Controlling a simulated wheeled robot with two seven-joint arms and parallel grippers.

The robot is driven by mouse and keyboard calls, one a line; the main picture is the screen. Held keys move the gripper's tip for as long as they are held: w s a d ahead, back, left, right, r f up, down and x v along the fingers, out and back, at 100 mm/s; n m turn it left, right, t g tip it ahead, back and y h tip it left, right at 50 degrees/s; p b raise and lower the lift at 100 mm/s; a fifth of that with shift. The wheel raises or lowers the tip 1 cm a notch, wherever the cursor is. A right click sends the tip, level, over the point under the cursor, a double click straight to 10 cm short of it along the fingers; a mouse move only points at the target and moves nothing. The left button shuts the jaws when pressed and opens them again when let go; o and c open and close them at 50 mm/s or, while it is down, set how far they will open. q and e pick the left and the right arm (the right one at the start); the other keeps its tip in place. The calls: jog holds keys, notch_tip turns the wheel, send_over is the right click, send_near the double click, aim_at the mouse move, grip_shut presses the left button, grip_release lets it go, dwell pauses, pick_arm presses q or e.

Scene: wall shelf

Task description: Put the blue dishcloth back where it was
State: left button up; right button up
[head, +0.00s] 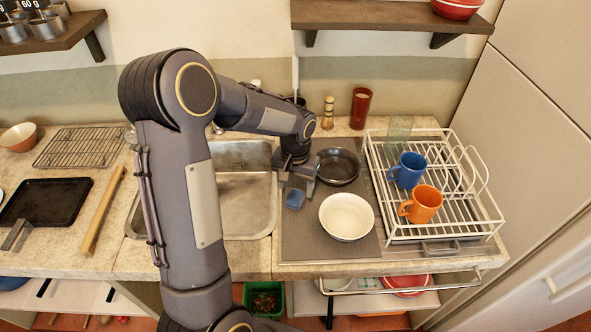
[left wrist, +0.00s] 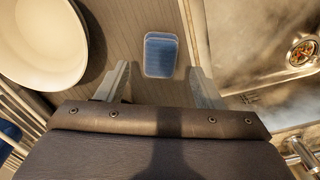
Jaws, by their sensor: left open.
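The blue dishcloth (head: 295,199) looks like a small folded pad with rounded corners. It lies on the grey ribbed drainboard (head: 300,240), between the sink and the white bowl. In the left wrist view the blue dishcloth (left wrist: 161,54) is just beyond the fingertips, roughly centred between them. My left gripper (head: 297,178) is open and empty, above the drainboard at the sink's right edge. Its two fingers also show in the left wrist view (left wrist: 158,70). I cannot tell the exact height of the fingers over the board. My right gripper is not in view.
The white bowl (head: 346,217) and a dark bowl (head: 337,167) stand close to the right. The sink (head: 248,190) is to the left. A white dish rack (head: 480,212) holds a blue mug (head: 407,170) and an orange mug (head: 421,204). A metal rail (head: 400,286) runs along the counter front.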

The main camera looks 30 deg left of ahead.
aim_at(296, 195)
pick_arm(q)
notch_tip(296, 195, up, 7)
jog(key=s+d+r+t+h, duration=0.25)
jog(key=s+r, duration=0.45)
jog(key=s, duration=0.5)
jog(key=s+d+f+t+h, duration=0.1)
jog(key=s+d+t, duration=0.2)
jog(key=s, duration=0.7)
jog(key=shift+s+d+b, duration=0.25)
jog(key=shift+d+b, duration=0.05)
jog(key=shift+d, duration=0.65)
